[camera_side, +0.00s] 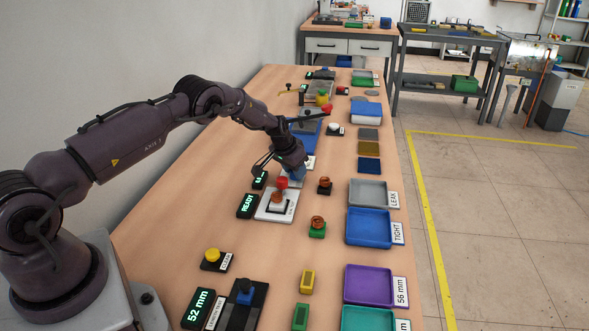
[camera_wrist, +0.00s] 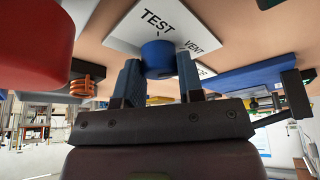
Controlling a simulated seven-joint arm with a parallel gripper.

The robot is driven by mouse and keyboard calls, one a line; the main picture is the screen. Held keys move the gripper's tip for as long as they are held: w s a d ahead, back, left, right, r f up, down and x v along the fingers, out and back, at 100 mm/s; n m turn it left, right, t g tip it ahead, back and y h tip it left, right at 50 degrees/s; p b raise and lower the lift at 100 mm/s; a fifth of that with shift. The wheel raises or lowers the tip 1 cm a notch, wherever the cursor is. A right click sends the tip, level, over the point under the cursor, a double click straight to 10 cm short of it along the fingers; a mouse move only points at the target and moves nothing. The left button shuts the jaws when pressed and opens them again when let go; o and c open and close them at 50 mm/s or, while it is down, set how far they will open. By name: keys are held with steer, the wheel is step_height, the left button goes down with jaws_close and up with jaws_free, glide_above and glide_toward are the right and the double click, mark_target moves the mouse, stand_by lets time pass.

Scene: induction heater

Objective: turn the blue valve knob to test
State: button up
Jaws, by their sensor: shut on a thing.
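The blue valve knob (camera_wrist: 158,56) sits on a white plate (camera_wrist: 124,36) with printed labels TEST and VENT in the wrist view. My gripper (camera_wrist: 159,72) is shut on the knob, with one blue-grey finger on each side of it. TEST is printed close above the knob and VENT is to its upper right. I cannot tell clearly which label the knob points to. In the side view my gripper (camera_side: 291,172) reaches down behind the white station with the red button, and it mostly hides the knob.
A red button (camera_side: 282,183) and a READY display (camera_side: 247,206) stand close to my gripper. A copper coil on a dark block (camera_side: 324,186) is to its right. Blue TIGHT (camera_side: 370,229) and grey LEAK (camera_side: 368,194) trays line the right table edge.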

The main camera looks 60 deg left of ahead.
steer(key=n+y, duration=0.1)
steer(key=n, duration=0.2)
steer(key=n+g+y, duration=0.1)
steer(key=n, duration=0.3)
steer(key=shift+w+d+y, duration=0.1)
steer(key=shift+d+y, duration=0.05)
steer(key=shift+y, duration=0.15)
steer(key=n, duration=0.2)
steer(key=n+g, duration=0.1)
steer(key=n, duration=0.1)
steer(key=shift+g+y, duration=0.3)
steer(key=shift+y, duration=0.1)
steer(key=shift+n+g, duration=0.5)
steer(key=shift+n, duration=0.8)
steer(key=shift+n+g, duration=0.3)
steer(key=shift+n, duration=0.3)
steer(key=o, duration=0.9)
